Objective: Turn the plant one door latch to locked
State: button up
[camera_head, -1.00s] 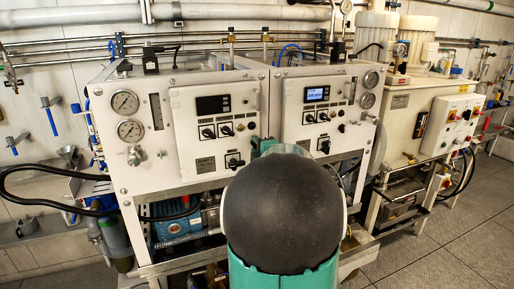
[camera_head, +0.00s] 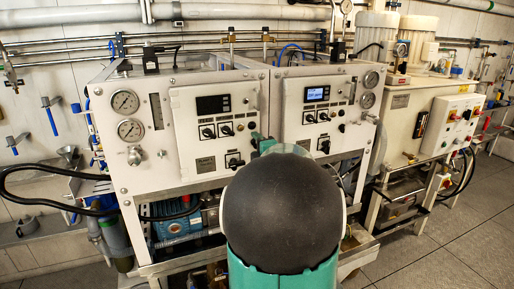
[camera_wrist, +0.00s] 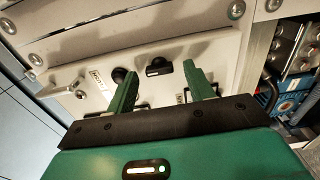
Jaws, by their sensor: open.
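The plant one door (camera_head: 190,135) is the left white panel, with a small display and several black switches. My arm's dark joint fills the lower middle of the head view. Green fingertips (camera_head: 262,142) show above it at the door's right edge. In the wrist view my gripper (camera_wrist: 161,84) is open, with its two green fingers apart. A small black latch-like handle (camera_wrist: 158,67) on a white surface appears between and just beyond the fingertips. I see no contact with it. Whether it is the door latch, and its exact turn, is unclear. I cannot make out a latch in the head view.
A similar right panel (camera_head: 312,110) with a lit screen stands beside the door. Round gauges (camera_head: 125,103) sit at the left. In the wrist view a black round knob (camera_wrist: 120,75) is close to the left finger. Open tiled floor (camera_head: 450,250) lies at the right.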

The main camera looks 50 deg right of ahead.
jog(key=shift+s, duration=0.1)
jog(key=v, duration=1.3)
jog(key=shift+s+a, duration=0.2)
jog(key=shift+s, duration=0.05)
jog(key=w+a+f+m+g+y, duration=0.2)
jog(key=w+a+m, duration=0.25)
jog(key=a, duration=0.55)
jog(key=w+a+f+m+g+y, duration=0.1)
jog(key=w+a+m+g+y, duration=0.3)
jog(key=a, duration=0.6)
jog(key=s+a+f+m+g+y, duration=0.1)
jog(key=s+a, duration=0.4)
jog(key=a, duration=0.5)
jog(key=s+a+f+m+g+y, duration=0.2)
jog(key=s+a+f, duration=0.2)
jog(key=a, duration=0.7)
jog(key=shift+s+f+m+g, duration=0.25)
jog(key=shift+s+m+g, duration=0.15)
jog(key=shift+s, duration=0.4)
